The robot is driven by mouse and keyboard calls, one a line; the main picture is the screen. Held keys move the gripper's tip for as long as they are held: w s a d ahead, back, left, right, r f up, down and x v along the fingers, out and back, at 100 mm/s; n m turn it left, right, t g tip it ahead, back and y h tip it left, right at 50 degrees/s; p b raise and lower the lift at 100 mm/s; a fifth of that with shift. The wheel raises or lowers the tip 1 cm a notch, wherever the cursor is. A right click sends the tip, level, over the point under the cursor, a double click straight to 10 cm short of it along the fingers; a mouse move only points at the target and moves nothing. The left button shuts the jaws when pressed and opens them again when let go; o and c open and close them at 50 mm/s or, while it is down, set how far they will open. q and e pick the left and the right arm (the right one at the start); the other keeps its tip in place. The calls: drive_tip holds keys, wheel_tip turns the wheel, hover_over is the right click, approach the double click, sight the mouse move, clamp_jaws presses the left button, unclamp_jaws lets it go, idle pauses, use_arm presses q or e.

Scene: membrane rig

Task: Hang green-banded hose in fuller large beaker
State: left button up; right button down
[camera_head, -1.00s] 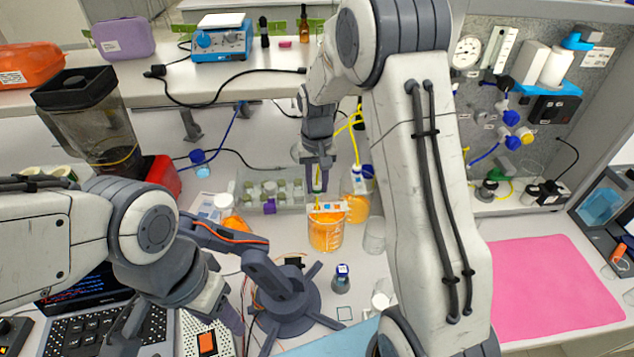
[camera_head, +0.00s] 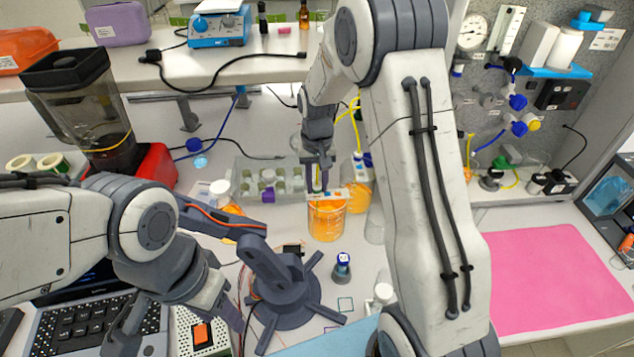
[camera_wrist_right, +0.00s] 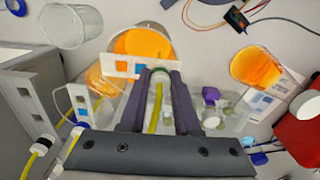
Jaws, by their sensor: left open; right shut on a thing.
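A small green band shows just below the gripper in the head view. The gripper is right above the front large beaker of orange liquid (camera_head: 326,226), close to its rim; whether the hose end is inside is hard to tell. A second orange beaker (camera_head: 358,200) stands behind it to the right, with another yellow hose (camera_head: 355,125) above it. A holder with coloured squares (camera_wrist_right: 120,66) sits at the front beaker's rim. My left gripper (camera_head: 175,332) is open, above the laptop area.
A clear, empty-looking beaker (camera_head: 375,225) stands right of the orange ones. A rack of vials (camera_head: 270,182) lies to the left. A blue-capped vial (camera_head: 342,266) and a dark-legged stand (camera_head: 285,300) are in front. A pink mat (camera_head: 550,270) lies right.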

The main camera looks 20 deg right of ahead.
drive_tip(key=shift+f, duration=0.3)
idle(0.5)
drive_tip(key=c, duration=0.6)
unclamp_jaws()
drive_tip(key=shift+o, duration=0.2)
drive_tip(key=shift+r, duration=0.1)
drive_tip(key=shift+r, duration=0.3)
wheel_tip(320, 180, up, 10)
drive_tip(key=b, duration=0.2)
drive_tip(key=shift+f, duration=0.15)
